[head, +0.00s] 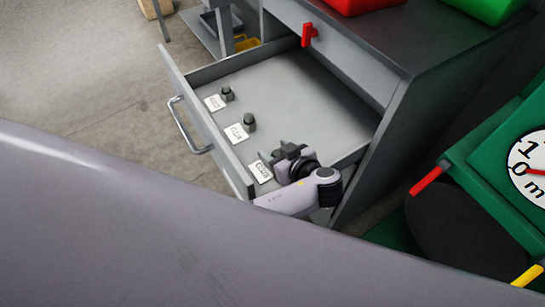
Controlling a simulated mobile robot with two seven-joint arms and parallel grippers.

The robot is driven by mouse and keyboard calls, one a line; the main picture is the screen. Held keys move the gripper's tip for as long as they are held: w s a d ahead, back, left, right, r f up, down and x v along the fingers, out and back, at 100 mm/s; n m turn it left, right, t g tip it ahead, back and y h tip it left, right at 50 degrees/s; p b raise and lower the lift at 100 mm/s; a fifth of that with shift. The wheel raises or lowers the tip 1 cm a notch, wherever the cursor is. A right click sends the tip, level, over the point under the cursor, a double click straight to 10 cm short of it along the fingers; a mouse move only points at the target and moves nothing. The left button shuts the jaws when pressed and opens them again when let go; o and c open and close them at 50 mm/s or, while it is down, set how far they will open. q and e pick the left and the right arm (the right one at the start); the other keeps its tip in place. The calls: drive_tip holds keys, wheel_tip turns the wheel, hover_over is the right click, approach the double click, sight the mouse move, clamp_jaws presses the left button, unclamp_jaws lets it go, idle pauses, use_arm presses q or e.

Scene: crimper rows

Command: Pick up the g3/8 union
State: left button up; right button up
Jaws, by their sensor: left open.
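An open grey drawer (312,105) holds a row of small dark fittings on its floor, with white label cards. One fitting (227,93) stands at the far end and another fitting (249,122) in the middle. The nearest label card (260,171) lies by my left gripper (284,154); its print is too small to read surely. My left gripper is open over the near end of the drawer. No fitting shows clearly by the nearest card; the gripper covers that spot. I cannot tell whether it touches anything. My right gripper is out of view.
The drawer front has a metal handle (187,126). The cabinet (400,50) rises to the right, with a red bin (360,4) and green bin (490,8) on top. A red handle (308,34) sits on its face. A green unit with a dial (530,165) stands right.

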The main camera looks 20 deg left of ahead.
use_arm(q)
clamp_jaws()
drive_tip(key=shift+s, duration=0.1)
drive_tip(key=shift+f, duration=0.1)
